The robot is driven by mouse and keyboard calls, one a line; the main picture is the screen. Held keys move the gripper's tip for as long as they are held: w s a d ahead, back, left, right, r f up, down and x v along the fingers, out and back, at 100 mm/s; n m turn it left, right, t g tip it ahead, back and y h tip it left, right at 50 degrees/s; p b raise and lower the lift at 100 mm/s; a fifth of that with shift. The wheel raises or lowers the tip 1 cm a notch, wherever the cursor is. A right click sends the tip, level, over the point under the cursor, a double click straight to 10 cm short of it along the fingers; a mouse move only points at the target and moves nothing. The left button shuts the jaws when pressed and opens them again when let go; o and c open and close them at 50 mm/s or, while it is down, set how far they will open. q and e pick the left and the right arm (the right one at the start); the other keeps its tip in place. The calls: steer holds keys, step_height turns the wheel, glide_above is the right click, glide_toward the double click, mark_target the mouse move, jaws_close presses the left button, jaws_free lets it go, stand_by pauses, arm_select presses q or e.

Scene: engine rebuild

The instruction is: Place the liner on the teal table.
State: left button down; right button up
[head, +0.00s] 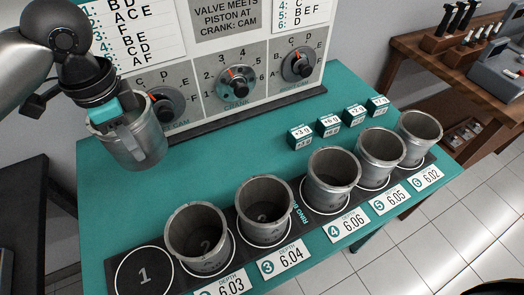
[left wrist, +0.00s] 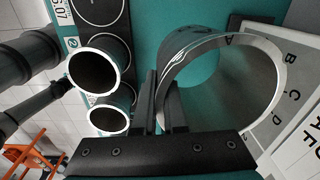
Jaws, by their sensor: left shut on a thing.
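A grey metal liner (head: 146,145) hangs from my left gripper (head: 120,135) above the left part of the teal table (head: 108,202), in front of the panel. My left gripper is shut on the liner's wall. In the left wrist view the held liner (left wrist: 250,85) shows its open mouth at right, and the gripper's fingers (left wrist: 158,105) pinch its near rim. Several other liners stand on the black strip, such as the one on spot 2 (head: 196,240). Spot 1 (head: 143,274) is an empty white circle. My right gripper is not in view.
A panel with dials (head: 235,85) stands along the table's back. Small teal weight blocks (head: 300,137) sit behind the liners. Depth cards (head: 283,260) lie along the front. A wooden bench (head: 430,50) stands at right.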

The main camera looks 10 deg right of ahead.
arm_select(q)
steer(key=w+a+r+m+p, duration=0.1)
steer(key=w+r+m+p, duration=0.1)
steer(key=m, duration=0.8)
steer(key=w+a+r+m+p, duration=0.1)
steer(key=w+m+p, duration=0.2)
steer(key=m, duration=0.8)
steer(key=shift+r+p, duration=0.4)
steer(key=shift+p, duration=0.05)
step_height(320, 180, down, 20)
steer(key=shift+f+b, duration=0.1)
steer(key=shift+b, duration=0.9)
